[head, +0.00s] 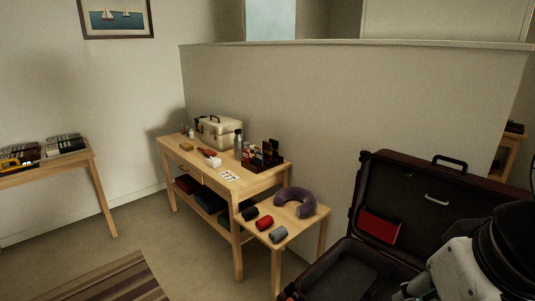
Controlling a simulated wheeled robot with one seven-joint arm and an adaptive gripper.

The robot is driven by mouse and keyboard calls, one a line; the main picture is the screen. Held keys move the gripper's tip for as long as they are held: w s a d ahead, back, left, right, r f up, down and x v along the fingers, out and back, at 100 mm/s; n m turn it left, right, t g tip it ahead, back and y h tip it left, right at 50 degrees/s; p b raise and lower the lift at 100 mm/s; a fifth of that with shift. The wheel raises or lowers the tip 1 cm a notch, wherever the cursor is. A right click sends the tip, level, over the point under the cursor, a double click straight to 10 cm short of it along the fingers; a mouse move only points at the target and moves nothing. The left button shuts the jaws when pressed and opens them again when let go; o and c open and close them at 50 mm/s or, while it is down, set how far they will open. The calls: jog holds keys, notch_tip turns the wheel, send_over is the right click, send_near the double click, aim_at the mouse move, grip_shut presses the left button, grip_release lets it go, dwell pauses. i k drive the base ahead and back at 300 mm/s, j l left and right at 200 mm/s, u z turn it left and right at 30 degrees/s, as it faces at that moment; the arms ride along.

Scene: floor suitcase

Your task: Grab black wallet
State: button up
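No item can be surely told as the black wallet at this size. A small black item (250,214), rounded like a roll, lies at the left front of the low side table (283,240). Small dark items also stand in a dark organiser (268,158) on the taller table, too small to tell apart. My arm shows at the lower right, in front of the open suitcase (345,271). My gripper's fingers do not show.
A red roll (265,223), a grey roll (278,235) and a purple neck pillow (296,203) share the low table. The taller wooden table (236,183) holds a beige case (218,132) and a bottle (239,144). A striped rug (110,280) lies on open floor.

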aim_at(275, 143)
jog(key=i+j+z, duration=0.1)
jog(key=j, duration=0.3)
jog(key=i+j+z, duration=0.1)
jog(key=i+j, duration=0.25)
jog(key=j, duration=0.4)
jog(key=i+j+z, duration=0.15)
jog(key=j, duration=0.25)
jog(key=i+j+z, duration=0.1)
jog(key=j, duration=0.35)
jog(key=i+j+z, duration=0.1)
jog(key=j, duration=0.3)
jog(key=i+j+z, duration=0.1)
jog(key=i+j, duration=0.25)
jog(key=j, duration=0.3)
jog(key=i+j+z, duration=0.15)
jog(key=j, duration=0.15)
jog(key=i+j, duration=0.15)
jog(key=j, duration=0.2)
jog(key=i+j+z, duration=0.15)
jog(key=j, duration=0.2)
jog(key=i+j, duration=0.15)
jog(key=j, duration=0.2)
jog(key=i+j+z, duration=0.1)
jog(key=i+j, duration=0.25)
jog(key=i, duration=0.2)
jog(key=i+j+z, duration=0.15)
jog(key=i+j, duration=0.2)
jog(key=i, duration=0.15)
